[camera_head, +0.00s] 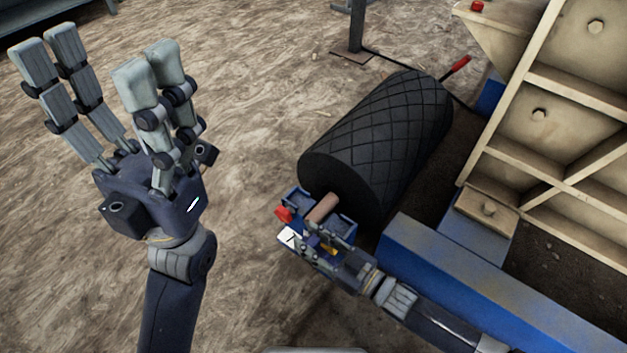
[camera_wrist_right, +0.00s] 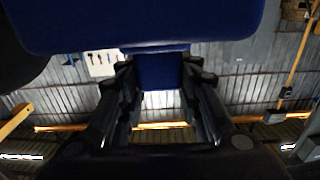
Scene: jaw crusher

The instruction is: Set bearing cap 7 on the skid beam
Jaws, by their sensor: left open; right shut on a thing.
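A blue bearing cap (camera_head: 292,237) with a white label reading 7 is at the near end of the black drum, by its brown shaft stub (camera_head: 322,208). My right gripper (camera_head: 325,246) is shut on this blue part; its fingers hide some of it. In the right wrist view, blue metal (camera_wrist_right: 160,72) shows between the fingers, with a wide blue block above. I cannot tell whether the cap touches the parts beneath it. The blue skid beam (camera_head: 470,285) runs just right of the gripper. My left gripper (camera_head: 92,68) is raised, open and empty at the left.
The black cross-grooved drum (camera_head: 385,135) lies beyond the right gripper. A red knob (camera_head: 283,213) sits beside the cap. A cream ribbed frame (camera_head: 570,110) stands at the right. The brown floor on the left and middle is clear.

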